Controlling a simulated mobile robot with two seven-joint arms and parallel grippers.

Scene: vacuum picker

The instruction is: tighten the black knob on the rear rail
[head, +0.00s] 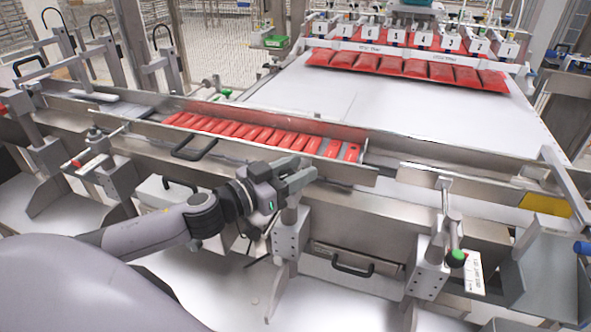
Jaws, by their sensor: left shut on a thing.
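My left gripper (303,176) reaches in from the left, at the top of the middle bracket (288,238) on the near side of the conveyor. Its grey fingers are shut on a small knob there. The fingers hide the knob, so its colour and how far it is turned cannot be told. The near guide rail (345,172) runs just behind the fingers. The far guide rail (330,125) runs behind the row of red packs. My right gripper is not in view.
Red packs (250,132) lie in a row in the channel between the rails. A bracket with a green knob (455,258) stands to the right, and one with a red-tipped handle (77,163) to the left.

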